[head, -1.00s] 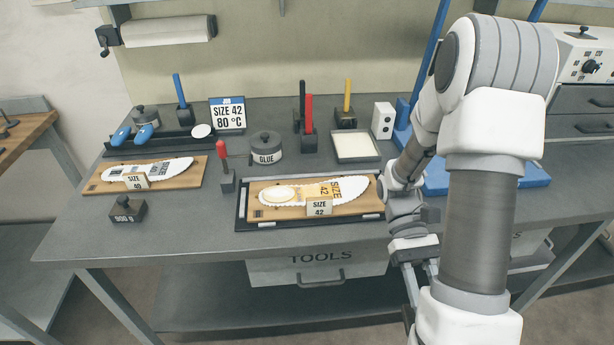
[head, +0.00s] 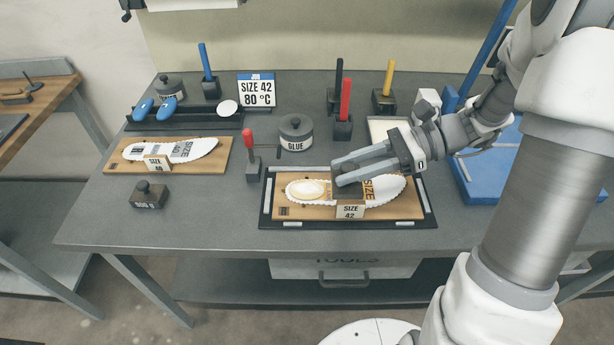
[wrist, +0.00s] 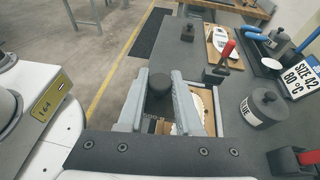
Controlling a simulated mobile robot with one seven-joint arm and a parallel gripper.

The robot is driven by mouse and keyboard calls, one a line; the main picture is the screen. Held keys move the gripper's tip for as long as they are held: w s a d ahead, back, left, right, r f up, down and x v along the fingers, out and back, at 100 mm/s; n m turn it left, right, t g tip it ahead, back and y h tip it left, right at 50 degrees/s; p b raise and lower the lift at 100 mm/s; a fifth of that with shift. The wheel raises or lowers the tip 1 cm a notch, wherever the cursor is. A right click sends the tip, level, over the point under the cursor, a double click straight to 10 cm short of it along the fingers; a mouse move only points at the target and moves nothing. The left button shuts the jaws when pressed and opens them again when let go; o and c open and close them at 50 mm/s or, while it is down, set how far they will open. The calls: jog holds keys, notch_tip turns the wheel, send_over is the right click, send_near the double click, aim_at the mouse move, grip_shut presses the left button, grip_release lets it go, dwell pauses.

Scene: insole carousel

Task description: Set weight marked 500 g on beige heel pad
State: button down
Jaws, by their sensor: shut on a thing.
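My gripper (head: 338,172) reaches in from the right over the size 42 insole (head: 388,186) and is shut on the round knob of a dark weight (head: 347,190). Whether the weight touches the insole is unclear. Another dark knobbed weight (head: 148,197) stands on the table at the left, its small label hard to read.
The insole lies on a wooden board in a dark tray (head: 430,222) with a SIZE 42 block (head: 350,210). A red-handled tool (head: 249,150) and glue pot (head: 296,133) stand close behind. A second insole board (head: 125,166) lies left. The table's front left is clear.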

jog(key=w+a+f, duration=0.2)
jog(key=w+a+f+b, duration=0.1)
jog(key=w+a+f, duration=0.1)
jog(key=w+a, duration=0.1)
jog(key=w+a+f, duration=0.2)
jog(key=w, duration=0.1)
jog(key=shift+a+f, duration=0.15)
jog(key=shift+f, duration=0.15)
jog(key=shift+f+b, duration=0.6)
jog(key=shift+f, duration=1.35)
jog(key=shift+f, duration=0.1)
jog(key=c, duration=0.6)
grip_release()
